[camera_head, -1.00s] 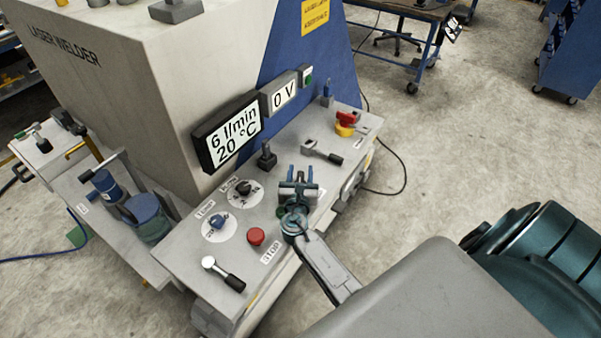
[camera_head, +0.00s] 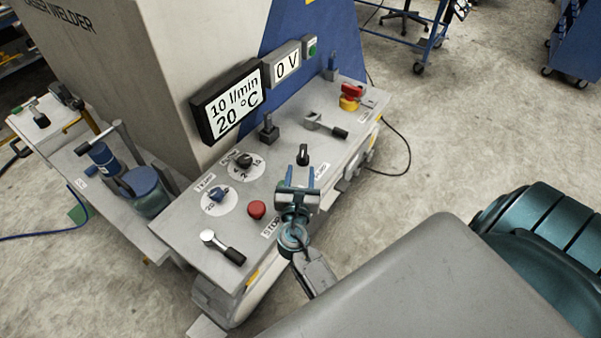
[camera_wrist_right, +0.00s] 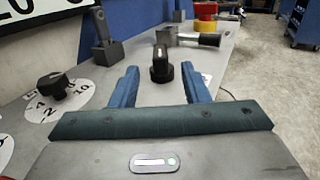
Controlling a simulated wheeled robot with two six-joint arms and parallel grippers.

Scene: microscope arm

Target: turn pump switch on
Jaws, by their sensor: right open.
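A small black rotary switch (camera_head: 303,155) stands on the grey control panel (camera_head: 270,240), beside a label I cannot read clearly. The same black switch shows in the right wrist view (camera_wrist_right: 161,66), upright, with a light mark on its top. My right gripper (camera_head: 297,177) is open and empty, with its two blue fingers toward the switch. In the right wrist view the gripper (camera_wrist_right: 160,78) has one fingertip on each side of the switch in the picture; the switch appears just beyond the tips, with no contact visible. My left gripper is not in view.
The panel also holds a red stop button (camera_head: 257,209), a flow dial (camera_head: 243,161), a blue temperature dial (camera_head: 218,194), a lever (camera_head: 222,247), and a red-yellow switch (camera_head: 351,97). A display (camera_head: 230,104) reads 10 l/min and 20 °C; another (camera_head: 287,65) reads 0 V.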

